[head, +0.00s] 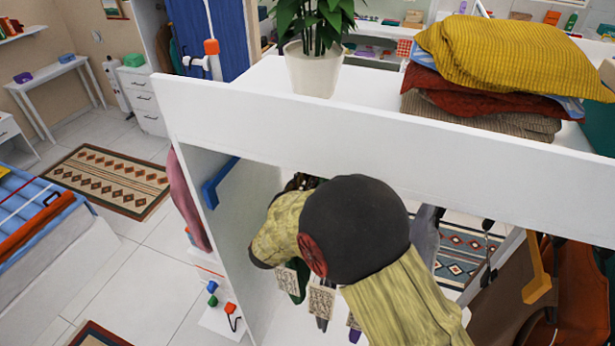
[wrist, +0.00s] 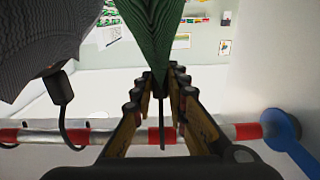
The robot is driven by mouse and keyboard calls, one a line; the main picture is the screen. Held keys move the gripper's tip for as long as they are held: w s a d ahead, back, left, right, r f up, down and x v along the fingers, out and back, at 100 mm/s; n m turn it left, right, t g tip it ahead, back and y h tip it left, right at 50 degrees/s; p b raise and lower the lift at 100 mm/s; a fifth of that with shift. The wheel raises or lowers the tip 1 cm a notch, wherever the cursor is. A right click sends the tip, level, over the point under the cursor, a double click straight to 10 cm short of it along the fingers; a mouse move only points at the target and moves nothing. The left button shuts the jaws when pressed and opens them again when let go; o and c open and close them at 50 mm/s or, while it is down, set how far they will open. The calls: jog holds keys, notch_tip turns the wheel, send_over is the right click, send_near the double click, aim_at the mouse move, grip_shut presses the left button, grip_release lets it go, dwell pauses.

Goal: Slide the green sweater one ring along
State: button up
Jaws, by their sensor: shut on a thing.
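The green sweater (wrist: 157,35) hangs in the wrist view, narrowing to a point between the fingertips of my gripper (wrist: 164,78). My gripper is shut on it close to its thin dark hook (wrist: 162,122). The hook reaches the red-and-white banded rail (wrist: 210,132) near a red band in the middle. In the head view only a sliver of green sweater (head: 302,281) shows below my arm, beside hanging tags.
A dark grey garment (wrist: 60,40) hangs by a black hook left of the sweater. A blue rail bracket (wrist: 284,130) sits at the right side wall. The wardrobe's white top (head: 380,130) is above my arm, with a plant (head: 315,70) and folded clothes (head: 500,60).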

jog(key=shift+w+a+b, duration=0.15)
jog(key=shift+w+a, duration=0.55)
jog(key=shift+a, duration=1.25)
jog(key=shift+w+a+b, duration=0.15)
jog(key=shift+w+a, duration=0.55)
jog(key=shift+a, duration=1.2)
jog(key=shift+w+a+b, duration=0.15)
jog(key=shift+w+a, duration=0.55)
jog(key=shift+a, duration=1.25)
grip_shut()
jog(key=o, duration=0.6)
grip_release()
jog(key=shift+c, duration=0.2)
jog(key=o, duration=0.4)
jog(key=shift+f, duration=0.1)
jog(key=shift+d, duration=0.15)
